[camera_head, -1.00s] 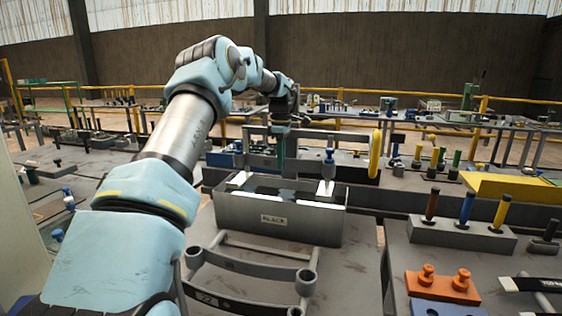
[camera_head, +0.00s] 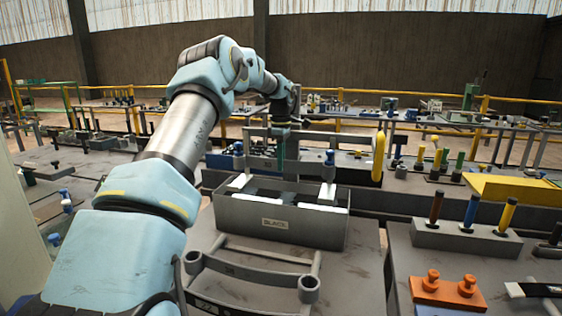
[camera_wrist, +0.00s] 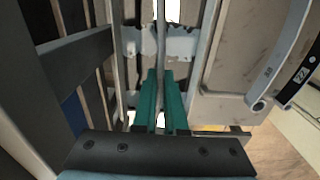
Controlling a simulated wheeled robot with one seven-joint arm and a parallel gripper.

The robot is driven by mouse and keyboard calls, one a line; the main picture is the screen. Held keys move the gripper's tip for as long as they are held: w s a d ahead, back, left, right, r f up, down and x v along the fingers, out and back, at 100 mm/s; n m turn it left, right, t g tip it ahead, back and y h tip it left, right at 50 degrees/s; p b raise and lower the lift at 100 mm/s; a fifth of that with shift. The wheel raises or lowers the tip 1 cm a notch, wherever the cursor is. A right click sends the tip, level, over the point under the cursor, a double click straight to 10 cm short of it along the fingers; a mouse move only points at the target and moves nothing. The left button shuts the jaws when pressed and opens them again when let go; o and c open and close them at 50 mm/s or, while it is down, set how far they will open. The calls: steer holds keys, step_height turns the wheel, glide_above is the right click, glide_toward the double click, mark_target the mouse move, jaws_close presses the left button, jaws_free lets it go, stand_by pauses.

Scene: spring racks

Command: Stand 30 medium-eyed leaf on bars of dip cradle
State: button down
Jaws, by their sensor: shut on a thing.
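My gripper (camera_head: 281,138) points down over a grey trough (camera_head: 262,222) with a label that seems to read BLACK; I take this trough for the dip cradle. In the wrist view the green fingers (camera_wrist: 162,102) are shut on a thin grey strip, the leaf (camera_wrist: 161,40), which runs away between them. In the head view a grey strip spans the trough on edge near the fingers.
A curved grey piece with round ends (camera_head: 250,273) lies in front of the trough. To the right are a block with coloured pegs (camera_head: 466,238) and an orange block (camera_head: 446,292).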

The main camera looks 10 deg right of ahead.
steer(key=shift+f+b, duration=0.85)
steer(key=shift+f, duration=1.55)
steer(key=c, duration=0.9)
jaws_free()
steer(key=shift+f, duration=0.1)
steer(key=shift+o, duration=0.5)
steer(key=shift+f, duration=0.2)
steer(key=o, duration=0.4)
steer(key=shift+r, duration=0.1)
